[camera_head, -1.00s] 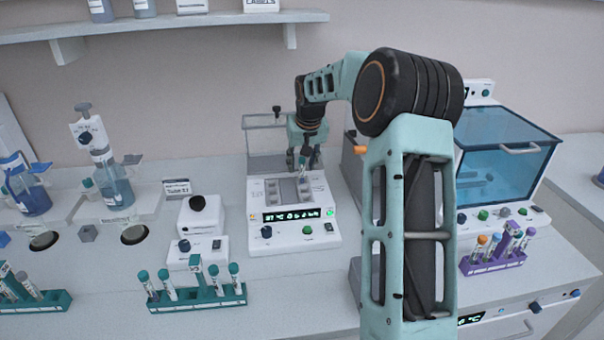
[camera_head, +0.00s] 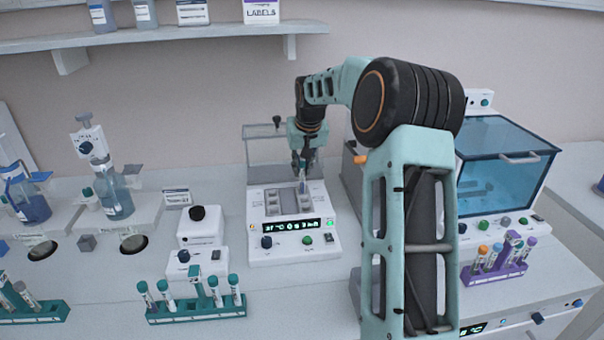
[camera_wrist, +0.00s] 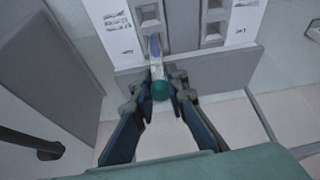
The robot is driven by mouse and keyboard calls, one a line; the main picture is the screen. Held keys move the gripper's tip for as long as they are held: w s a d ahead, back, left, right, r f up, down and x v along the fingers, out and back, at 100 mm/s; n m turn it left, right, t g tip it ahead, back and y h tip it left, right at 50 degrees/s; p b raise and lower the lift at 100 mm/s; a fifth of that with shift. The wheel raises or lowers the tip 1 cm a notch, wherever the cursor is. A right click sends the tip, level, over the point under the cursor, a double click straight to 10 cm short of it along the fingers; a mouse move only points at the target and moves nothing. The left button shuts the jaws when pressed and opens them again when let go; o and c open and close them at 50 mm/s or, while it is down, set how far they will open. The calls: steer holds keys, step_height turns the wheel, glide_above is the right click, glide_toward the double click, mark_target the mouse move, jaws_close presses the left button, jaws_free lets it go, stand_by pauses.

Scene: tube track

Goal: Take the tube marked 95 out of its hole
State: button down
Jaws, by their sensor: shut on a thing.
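My gripper (camera_head: 301,168) is at the back of the white heater block (camera_head: 290,246) in the middle of the bench. It is shut on a tube (camera_head: 302,186), whose slim body shows below the fingers. In the wrist view, my gripper (camera_wrist: 160,86) has its fingers on both sides of the tube's teal cap (camera_wrist: 160,91). The clear body with a blue part (camera_wrist: 155,48) points toward a well of the block. I cannot tell whether its lower end is inside the hole or just above it. No number on the tube is readable.
A teal rack (camera_head: 197,312) with several capped tubes stands front left of the block. A purple rack (camera_head: 496,270) and a blue-lidded bath (camera_head: 502,160) are at the right. A clear-walled box (camera_head: 268,150) stands behind the block. Bottles stand at the left.

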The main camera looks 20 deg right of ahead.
steer(key=s+a+r+b, duration=0.2)
steer(key=s+a+r, duration=0.1)
steer(key=s+r, duration=0.8)
steer(key=s, duration=0.2)
steer(key=shift+s+a, duration=0.3)
steer(key=shift+a, duration=0.05)
steer(key=shift+r, duration=0.15)
step_height(320, 180, up, 3)
steer(key=shift+p, duration=1.2)
